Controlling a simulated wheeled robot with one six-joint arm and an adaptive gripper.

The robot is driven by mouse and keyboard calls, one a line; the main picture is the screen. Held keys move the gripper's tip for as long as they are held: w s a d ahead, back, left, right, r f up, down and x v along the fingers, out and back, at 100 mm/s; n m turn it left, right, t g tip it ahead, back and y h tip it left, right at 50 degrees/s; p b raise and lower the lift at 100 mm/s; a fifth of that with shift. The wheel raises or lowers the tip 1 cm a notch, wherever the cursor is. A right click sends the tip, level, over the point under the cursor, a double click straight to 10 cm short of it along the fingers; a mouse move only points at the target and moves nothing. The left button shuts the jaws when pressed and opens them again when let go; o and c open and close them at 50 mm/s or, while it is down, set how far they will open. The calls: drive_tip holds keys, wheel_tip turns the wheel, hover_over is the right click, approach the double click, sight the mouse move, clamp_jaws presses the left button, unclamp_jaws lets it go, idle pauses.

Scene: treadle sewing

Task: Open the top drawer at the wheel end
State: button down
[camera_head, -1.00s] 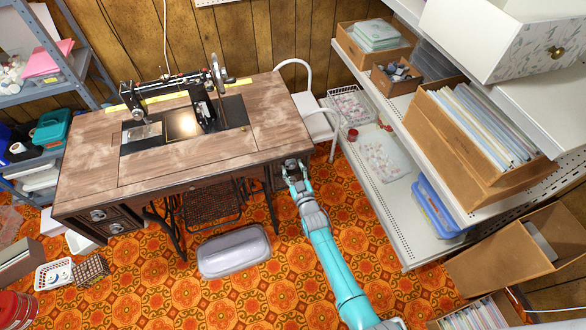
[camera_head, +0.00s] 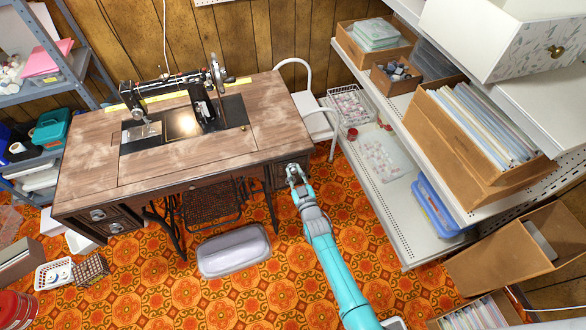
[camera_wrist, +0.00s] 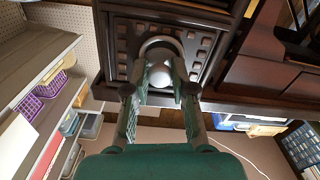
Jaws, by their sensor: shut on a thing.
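The treadle sewing table (camera_head: 90,165) stands with its machine on top, and the handwheel (camera_head: 217,75) is toward the right end. My gripper (camera_head: 295,172) is at the drawer bank under that right end. In the wrist view my gripper (camera_wrist: 161,84) has its two fingers either side of a round, shiny pull with a dark ring (camera_wrist: 165,52), shut on it. The dark drawer front (camera_wrist: 120,45) behind it has small raised squares. The fingers hide part of the pull. I cannot tell whether the drawer stands out from its case.
A white shelf unit (camera_head: 385,215) with boxes stands right of my arm. A white chair (camera_head: 318,125) is behind the table's right end. A grey lidded case (camera_head: 233,250) lies on the patterned floor left of my arm. The floor in front of the drawers is clear.

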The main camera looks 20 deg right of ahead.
drive_tip(key=s, duration=1.9)
drive_tip(key=shift+s, duration=0.2)
drive_tip(key=c, duration=0.9)
unclamp_jaws()
drive_tip(key=shift+c, duration=0.2)
drive_tip(key=s, duration=1.2)
